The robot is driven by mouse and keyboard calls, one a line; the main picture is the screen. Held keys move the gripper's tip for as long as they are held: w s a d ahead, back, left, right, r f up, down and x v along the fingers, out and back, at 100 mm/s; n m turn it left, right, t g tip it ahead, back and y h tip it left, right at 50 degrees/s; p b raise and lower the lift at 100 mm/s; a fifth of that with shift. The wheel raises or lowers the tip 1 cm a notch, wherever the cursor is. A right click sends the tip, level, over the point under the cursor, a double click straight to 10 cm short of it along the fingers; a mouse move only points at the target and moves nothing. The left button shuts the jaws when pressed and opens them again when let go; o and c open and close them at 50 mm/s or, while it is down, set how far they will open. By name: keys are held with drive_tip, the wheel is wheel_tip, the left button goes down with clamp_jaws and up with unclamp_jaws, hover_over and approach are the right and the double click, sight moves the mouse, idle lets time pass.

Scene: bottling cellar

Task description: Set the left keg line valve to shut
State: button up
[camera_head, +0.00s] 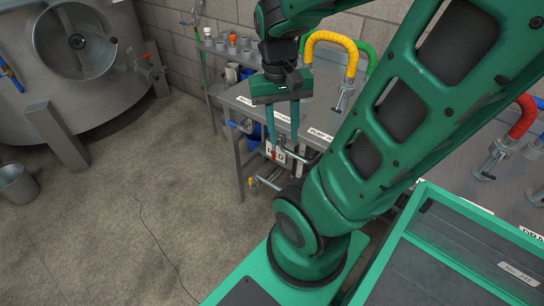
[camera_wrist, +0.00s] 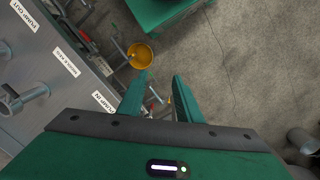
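My gripper (camera_head: 284,143) points down at the front edge of the steel bench, its two green fingers apart. In the wrist view my gripper (camera_wrist: 163,78) is also open, with nothing clearly held between the fingers. Below and around the fingertips is pipework with a small red part (camera_head: 269,148), a white tag and a grey bar handle (camera_head: 301,156). A small yellow-tipped fitting (camera_head: 251,182) sits lower left. I cannot tell which of these is the left keg line valve, nor its setting; the fingers and my arm hide part of this area.
The steel bench (camera_head: 232,99) carries printed labels and yellow, green and red hoses (camera_head: 332,40). A large steel tank (camera_head: 60,110) and a bucket (camera_head: 17,184) stand at left. A yellow round object (camera_wrist: 140,56) shows in the wrist view.

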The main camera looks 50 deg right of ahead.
drive_tip(key=w+d+f+m+g+h, duration=0.2)
drive_tip(key=w+d+f+m+g, duration=0.15)
drive_tip(key=w+f, duration=0.3)
drive_tip(key=m+g+h, duration=0.2)
drive_tip(key=m+h, duration=0.5)
drive_tip(key=h, duration=0.2)
approach(273, 155)
drive_tip(key=s+a+r, duration=0.2)
drive_tip(key=s+r, duration=0.3)
drive_tip(key=r, duration=0.2)
wheel_tip(273, 155, down, 12)
drive_tip(key=w+t+h, duration=0.2)
drive_tip(key=t+h, duration=0.2)
drive_tip(key=h, duration=0.2)
drive_tip(key=shift+m, duration=0.35)
drive_tip(key=d, duration=0.7)
drive_tip(key=s+d, duration=0.1)
drive_tip(key=d, duration=0.2)
drive_tip(key=shift+s+d, duration=0.1)
drive_tip(key=shift+d, duration=0.25)
drive_tip(key=shift+t+h, duration=0.3)
drive_tip(key=shift+t, duration=0.05)
clamp_jaws()
drive_tip(key=shift+a, duration=0.15)
